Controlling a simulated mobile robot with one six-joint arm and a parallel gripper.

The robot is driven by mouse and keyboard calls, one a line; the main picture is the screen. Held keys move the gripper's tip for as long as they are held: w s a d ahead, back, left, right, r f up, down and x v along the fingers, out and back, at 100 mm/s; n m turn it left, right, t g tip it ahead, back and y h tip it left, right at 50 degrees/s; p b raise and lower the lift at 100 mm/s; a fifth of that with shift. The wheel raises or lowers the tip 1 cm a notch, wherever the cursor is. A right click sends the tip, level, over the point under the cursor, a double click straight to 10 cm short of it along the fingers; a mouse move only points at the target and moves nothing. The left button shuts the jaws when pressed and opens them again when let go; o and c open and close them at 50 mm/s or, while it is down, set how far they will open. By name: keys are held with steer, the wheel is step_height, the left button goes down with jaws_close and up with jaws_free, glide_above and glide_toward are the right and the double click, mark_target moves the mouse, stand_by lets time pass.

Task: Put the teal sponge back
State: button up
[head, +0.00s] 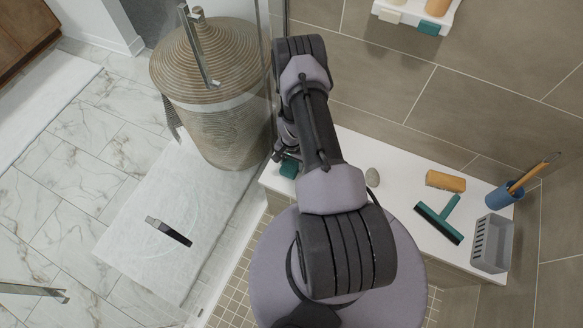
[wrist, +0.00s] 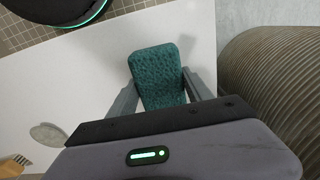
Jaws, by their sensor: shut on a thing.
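The teal sponge (wrist: 158,72) is between the two grey fingers of my gripper (wrist: 160,92), which is shut on it. In the head view the sponge (head: 289,167) shows at the left end of the white bench (head: 400,198), just below my gripper (head: 282,154), which my arm partly covers. I cannot tell whether the sponge touches the bench or is slightly above it.
On the bench are a grey stone (head: 372,177), a tan sponge (head: 446,181), a teal squeegee (head: 440,219), a blue cup (head: 499,198) and a grey basket (head: 491,243). A ribbed hamper (head: 215,110) stands left of the bench. A wall shelf (head: 409,19) holds small items, one teal.

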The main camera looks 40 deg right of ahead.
steer(key=shift+f+b, duration=0.3)
steer(key=shift+f, duration=0.85)
steer(key=o, duration=1.2)
steer(key=shift+r, duration=0.1)
steer(key=shift+r, duration=0.1)
step_height(320, 180, up, 12)
steer(key=p, duration=0.5)
steer(key=shift+r, duration=0.1)
